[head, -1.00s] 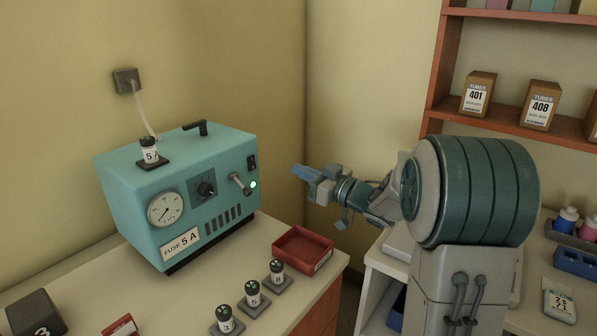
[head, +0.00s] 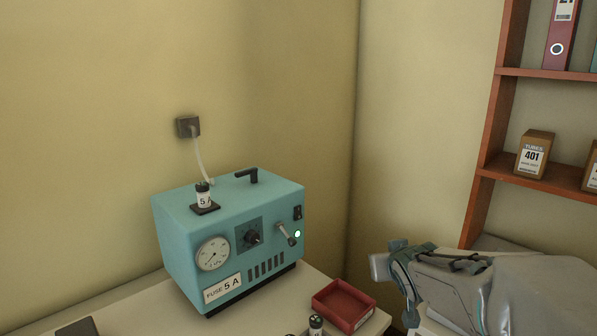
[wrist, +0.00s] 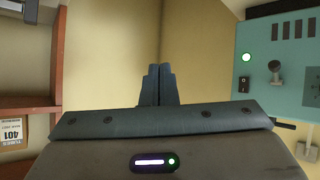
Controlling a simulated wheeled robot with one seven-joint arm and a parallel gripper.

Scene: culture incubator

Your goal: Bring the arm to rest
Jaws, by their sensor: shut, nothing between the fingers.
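My gripper (wrist: 157,85) shows in the wrist view with its two fingers together and nothing between them. It points at the bare wall corner, clear of everything. In the head view my arm is at the lower right, right of the red tray; the fingers are hard to make out there. The teal incubator (head: 228,238) stands on the bench at the left, its green lamp (head: 297,234) lit. A fuse marked 5 (head: 204,196) stands upright in a holder on its top. The incubator's front also shows in the wrist view (wrist: 290,85) at the right.
A red tray (head: 343,305) sits near the bench's right edge. A shelf unit (head: 487,155) with a box marked 401 (head: 534,155) stands at the right, behind my arm. The wall corner between is free.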

